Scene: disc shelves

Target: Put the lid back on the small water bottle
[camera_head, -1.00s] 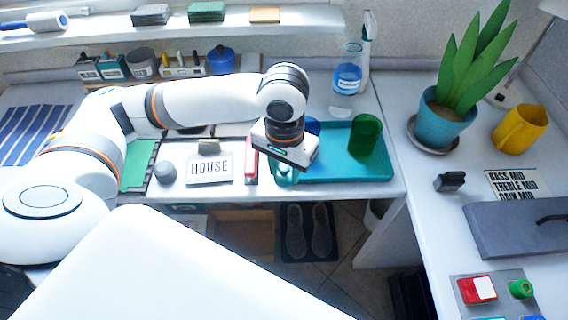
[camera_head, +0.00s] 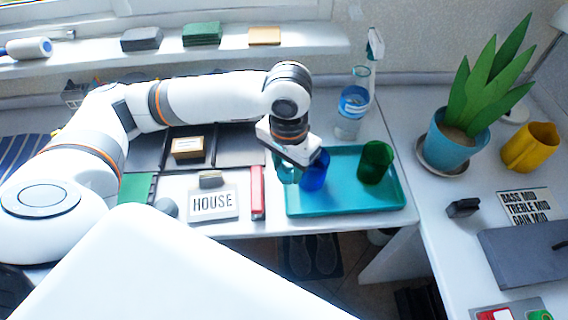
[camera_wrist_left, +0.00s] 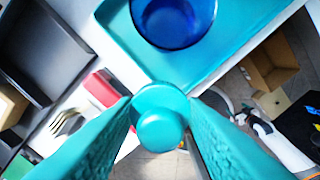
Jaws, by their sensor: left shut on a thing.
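My left gripper (camera_wrist_left: 160,120) is shut on a teal round lid with a knob (camera_wrist_left: 160,108), seen from above in the left wrist view. In the head view this gripper (camera_head: 287,172) hangs over the left part of the teal tray (camera_head: 345,203), and the lid cannot be made out clearly there. A clear bottle with a blue band (camera_head: 350,112) stands upright behind the tray, apart from the gripper. Whether its top is open is too small to tell. My right gripper is not in view.
On the tray stand a blue cup (camera_head: 316,172), close to the gripper, and a green cup (camera_head: 375,162). A spray bottle (camera_head: 374,50) stands behind the clear bottle. A HOUSE sign (camera_head: 213,202) and a red box (camera_head: 258,192) lie left of the tray.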

